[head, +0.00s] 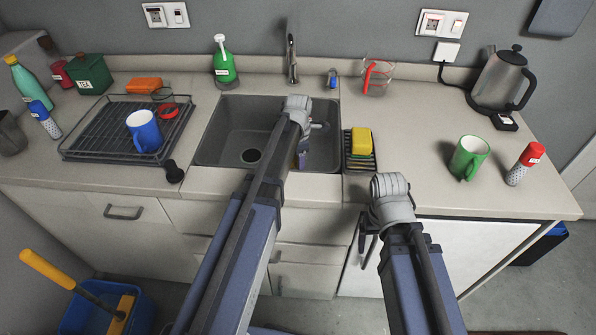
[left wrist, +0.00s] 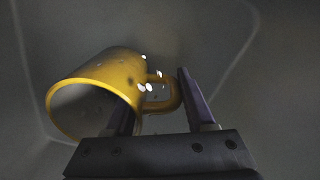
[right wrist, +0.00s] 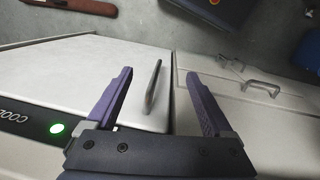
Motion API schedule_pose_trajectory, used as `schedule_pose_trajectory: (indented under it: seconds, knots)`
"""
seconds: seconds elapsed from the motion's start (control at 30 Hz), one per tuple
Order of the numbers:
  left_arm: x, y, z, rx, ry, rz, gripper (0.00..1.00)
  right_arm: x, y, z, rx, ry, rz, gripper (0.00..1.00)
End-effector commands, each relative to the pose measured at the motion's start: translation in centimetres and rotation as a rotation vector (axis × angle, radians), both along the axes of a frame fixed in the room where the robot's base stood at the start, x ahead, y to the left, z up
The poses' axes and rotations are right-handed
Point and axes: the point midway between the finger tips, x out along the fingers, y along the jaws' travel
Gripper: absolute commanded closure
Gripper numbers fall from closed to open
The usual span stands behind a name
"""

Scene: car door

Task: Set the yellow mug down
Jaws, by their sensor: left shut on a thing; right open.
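The yellow mug (left wrist: 98,85) shows in the left wrist view, tipped with its open rim toward the lower left and its handle between the fingers. A few white specks show near the handle. My left gripper (left wrist: 158,95) is shut on the mug; the exact contact is hard to see. In the head view my left gripper (head: 303,152) reaches down into the grey sink (head: 222,130), and my arm hides most of the mug there. Whether the mug touches the sink is unclear. My right gripper (head: 368,240) is open and empty in front of the cabinets, also in the right wrist view (right wrist: 160,82).
A dish rack (head: 85,125) with a blue mug (head: 145,130) stands left of the sink. A yellow sponge (head: 361,141) lies right of it. A green mug (head: 467,158), a red-capped shaker (head: 525,163) and a kettle (head: 498,80) stand right. Counter between sponge and green mug is clear.

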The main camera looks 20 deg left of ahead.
Motion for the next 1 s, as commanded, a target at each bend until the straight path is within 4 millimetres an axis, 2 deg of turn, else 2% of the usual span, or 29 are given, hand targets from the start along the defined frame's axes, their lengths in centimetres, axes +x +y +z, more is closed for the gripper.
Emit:
schedule_pose_trajectory:
  seconds: [0.03,0.13,0.57,0.6,0.83,1.0]
  knots:
    - [0.0,0.0,-1.4,0.000,0.000,0.000,1.00,0.0,0.0,-1.4,0.000,0.000,0.000,0.14]
    - [0.0,0.0,-2.3,0.000,0.000,0.000,1.00,0.0,0.0,-2.3,0.000,0.000,0.000,0.14]
    - [0.0,0.0,-2.5,0.000,0.000,0.000,1.00,0.0,0.0,-2.5,0.000,0.000,0.000,0.14]
    - [0.0,0.0,-2.4,0.000,0.000,0.000,0.42,0.0,0.0,-2.4,0.000,0.000,0.000,0.14]
    - [0.0,0.0,-2.4,0.000,0.000,0.000,0.16,0.0,0.0,-2.4,0.000,0.000,0.000,0.14]
    - [0.0,0.0,-2.4,0.000,0.000,0.000,0.15,0.0,0.0,-2.4,0.000,0.000,0.000,0.14]
